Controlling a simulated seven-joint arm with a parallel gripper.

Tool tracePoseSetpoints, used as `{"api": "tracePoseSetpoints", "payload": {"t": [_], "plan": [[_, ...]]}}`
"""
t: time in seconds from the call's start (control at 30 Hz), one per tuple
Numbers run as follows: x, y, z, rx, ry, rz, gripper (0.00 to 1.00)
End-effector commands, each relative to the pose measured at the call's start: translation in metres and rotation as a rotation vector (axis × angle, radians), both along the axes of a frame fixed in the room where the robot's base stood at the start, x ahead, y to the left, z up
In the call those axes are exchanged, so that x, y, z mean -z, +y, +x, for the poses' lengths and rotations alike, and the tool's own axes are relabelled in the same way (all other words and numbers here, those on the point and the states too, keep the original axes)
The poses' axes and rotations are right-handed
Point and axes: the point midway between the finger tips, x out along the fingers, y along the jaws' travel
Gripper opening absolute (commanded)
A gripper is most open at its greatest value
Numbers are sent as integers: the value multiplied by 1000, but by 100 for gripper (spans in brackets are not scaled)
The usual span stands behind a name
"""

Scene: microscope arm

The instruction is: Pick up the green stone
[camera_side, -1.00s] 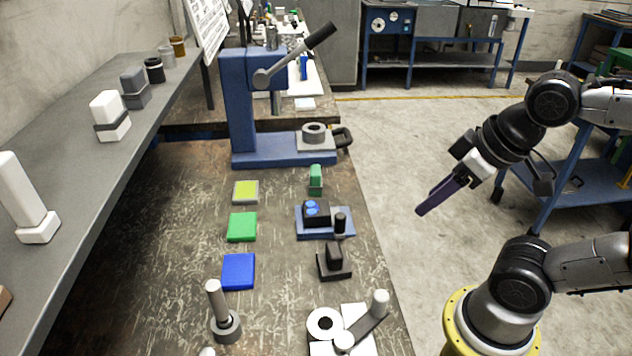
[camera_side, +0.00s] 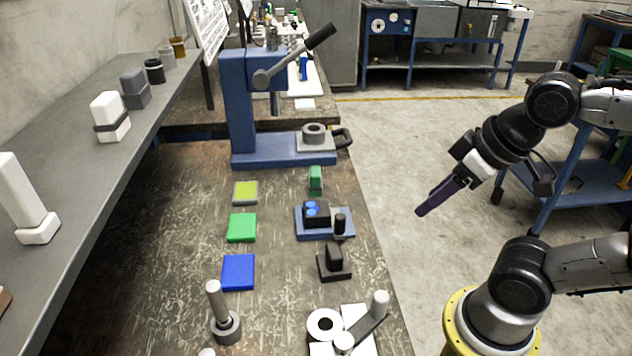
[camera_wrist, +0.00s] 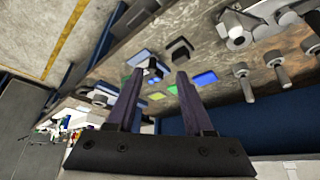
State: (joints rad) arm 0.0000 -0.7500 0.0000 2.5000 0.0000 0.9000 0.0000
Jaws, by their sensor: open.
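Two green things are on the dark workbench in the side view: a small upright green block (camera_side: 315,179) in front of the blue press, and a flat green square (camera_side: 242,227) to its lower left. I cannot tell which is the green stone. The flat green square also shows between and beyond my fingers in the wrist view (camera_wrist: 173,90). My gripper (camera_side: 421,210) hangs in the air to the right of the bench, well apart from both. Its two dark purple fingers are spread and empty in the wrist view (camera_wrist: 160,75).
A yellow-green square (camera_side: 245,192) and a blue square (camera_side: 238,271) flank the flat green one. A blue fixture with a black block (camera_side: 318,214) stands near the upright green block. The blue lever press (camera_side: 240,110) rises behind. A grey shelf (camera_side: 75,180) runs along the left.

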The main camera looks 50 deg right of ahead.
Motion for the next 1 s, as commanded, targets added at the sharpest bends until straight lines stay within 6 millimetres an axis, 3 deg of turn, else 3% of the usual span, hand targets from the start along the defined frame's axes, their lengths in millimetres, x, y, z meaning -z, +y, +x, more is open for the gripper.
{"api": "tracePoseSetpoints", "payload": {"t": [0.03, 0.13, 0.5, 0.57, 0.77, 1.0], "plan": [[0, 0, 0, 0, 0, 0, 63], [0, 0, 0, 0, 0, 0, 78], [1, 0, -3, 40, 13, 21, 78], [-10, 0, 0, 84, 3, 45, 78], [-61, -2, 38, 232, 1, 118, 78], [-102, -15, 119, 436, 77, 188, 78]]}}
